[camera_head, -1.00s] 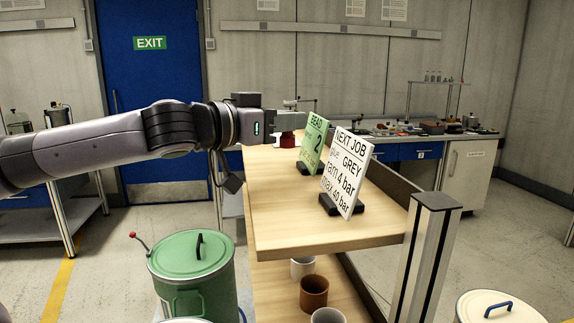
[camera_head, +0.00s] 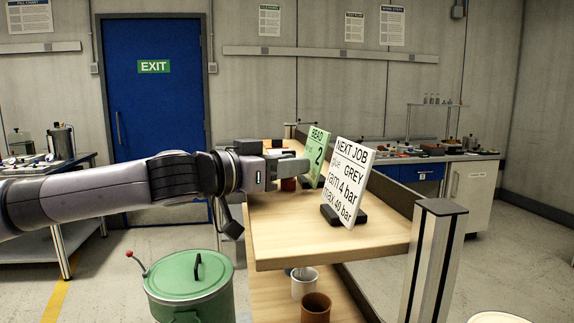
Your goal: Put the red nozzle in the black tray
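My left gripper (camera_head: 288,165) reaches in from the left over the far part of the wooden shelf. I see it from the side, so the gap between its fingers is hidden. A small dark red thing (camera_head: 288,184) shows just below the fingers, mostly covered by them. I cannot tell whether it is the red nozzle, or whether the fingers touch it. I cannot make out a black tray. My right gripper is not in view.
A green card (camera_head: 316,157) and a white "NEXT JOB" card (camera_head: 349,180) stand right of the gripper on the wooden shelf (camera_head: 300,235). A white cup (camera_head: 304,283) and a brown cup (camera_head: 315,308) stand below. A green drum (camera_head: 190,277) stands left.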

